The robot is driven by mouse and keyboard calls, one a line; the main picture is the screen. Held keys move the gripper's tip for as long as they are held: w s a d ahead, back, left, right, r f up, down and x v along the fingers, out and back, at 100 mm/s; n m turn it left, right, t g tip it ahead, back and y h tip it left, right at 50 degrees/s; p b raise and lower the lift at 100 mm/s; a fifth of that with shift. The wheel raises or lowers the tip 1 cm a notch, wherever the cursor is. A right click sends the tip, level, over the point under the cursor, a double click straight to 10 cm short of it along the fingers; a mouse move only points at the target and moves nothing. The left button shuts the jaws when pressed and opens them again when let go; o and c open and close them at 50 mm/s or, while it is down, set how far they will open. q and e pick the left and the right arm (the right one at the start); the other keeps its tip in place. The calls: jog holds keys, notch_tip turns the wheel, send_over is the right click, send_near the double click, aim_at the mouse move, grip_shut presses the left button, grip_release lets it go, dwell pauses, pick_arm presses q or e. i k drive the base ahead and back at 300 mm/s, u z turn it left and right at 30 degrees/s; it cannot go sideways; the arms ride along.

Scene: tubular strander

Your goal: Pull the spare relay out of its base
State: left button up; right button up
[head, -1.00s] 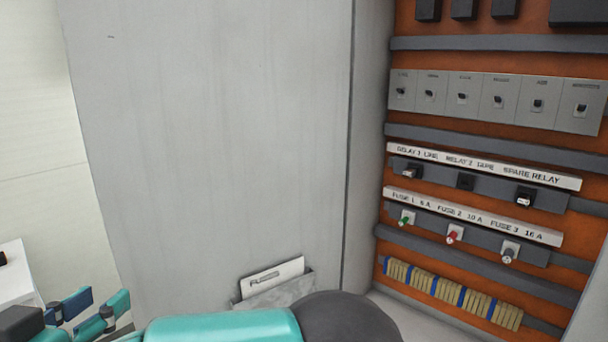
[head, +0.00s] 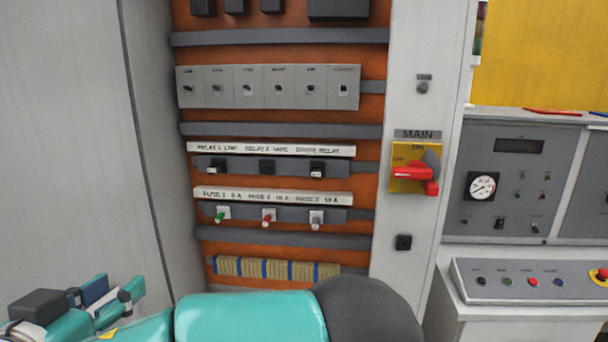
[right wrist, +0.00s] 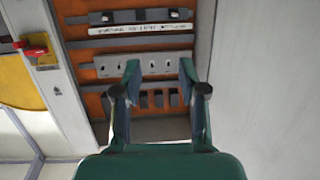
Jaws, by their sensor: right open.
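The spare relay (head: 317,168) is a small black block with a light front, seated in the right-hand position of the grey relay rail, under the label strip (head: 271,149). In the right wrist view, which is upside down, the spare relay (right wrist: 107,17) appears near the top edge. My right gripper (head: 108,292) is at the lower left of the head view, well apart from the relay. In the right wrist view my right gripper (right wrist: 160,72) is open and empty, its fingers pointing toward the cabinet. My left gripper is not in view.
Another relay (head: 217,166) sits at left; a plain dark base (head: 267,166) is between. Fuses (head: 268,216) are below and a switch row (head: 268,87) above. The red MAIN handle (head: 412,174) is to the right. A grey door (head: 65,150) stands left of the open cabinet.

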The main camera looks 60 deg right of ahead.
aim_at(317, 172)
jog(key=u, duration=0.95)
jog(key=i, duration=0.1)
jog(key=z, duration=2.15)
jog(key=i, duration=1)
jog(key=u, duration=0.2)
jog(key=k, duration=0.9)
jog(key=z, duration=0.2)
jog(key=i, duration=0.9)
jog(key=u, duration=0.05)
